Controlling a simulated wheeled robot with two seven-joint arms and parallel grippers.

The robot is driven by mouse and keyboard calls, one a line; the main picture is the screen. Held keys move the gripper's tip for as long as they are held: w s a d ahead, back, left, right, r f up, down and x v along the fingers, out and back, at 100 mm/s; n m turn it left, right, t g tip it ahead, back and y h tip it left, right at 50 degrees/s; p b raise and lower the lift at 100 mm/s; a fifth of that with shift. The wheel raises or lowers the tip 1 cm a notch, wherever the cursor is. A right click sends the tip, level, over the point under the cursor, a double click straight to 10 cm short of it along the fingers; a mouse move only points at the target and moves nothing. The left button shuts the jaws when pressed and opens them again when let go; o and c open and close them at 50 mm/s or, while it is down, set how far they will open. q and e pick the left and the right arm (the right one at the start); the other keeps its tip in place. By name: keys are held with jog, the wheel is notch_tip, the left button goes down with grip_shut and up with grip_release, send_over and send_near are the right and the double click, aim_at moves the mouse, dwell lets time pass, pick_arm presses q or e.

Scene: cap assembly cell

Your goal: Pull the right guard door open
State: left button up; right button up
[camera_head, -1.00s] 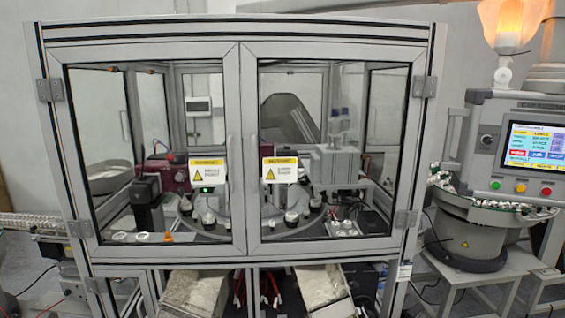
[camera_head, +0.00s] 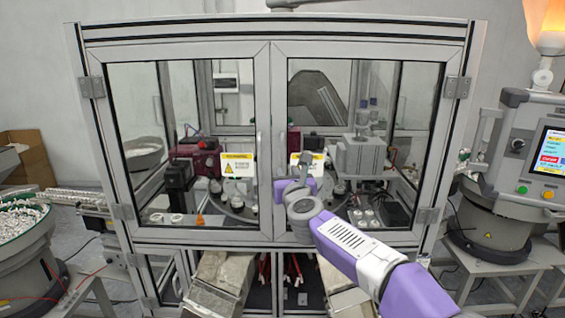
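The right guard door (camera_head: 355,50) is a grey metal frame with a clear pane, hinged at its right edge. It stands shut, flush beside the left guard door (camera_head: 180,236). My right arm reaches in from the lower right. My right gripper (camera_head: 292,178) is in front of the right door's inner edge, at about handle height, and covers part of the yellow and white warning label (camera_head: 318,162). I cannot tell whether the fingers touch the handle or are open or shut. My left gripper is out of view.
Behind the panes are a round dial and several machine units. A control panel (camera_head: 533,150) on a stand is at the right, close to the door's hinge side. A bowl feeder (camera_head: 20,255) stands at the left. Two metal chutes (camera_head: 222,275) jut out below the doors.

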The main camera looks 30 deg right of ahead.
aim_at(283, 164)
jog(key=p+x, duration=0.2)
jog(key=x, duration=0.5)
jog(key=shift+w+d+f+p, duration=0.1)
jog(key=shift+w+p, duration=0.1)
jog(key=shift+p, duration=0.15)
grip_shut()
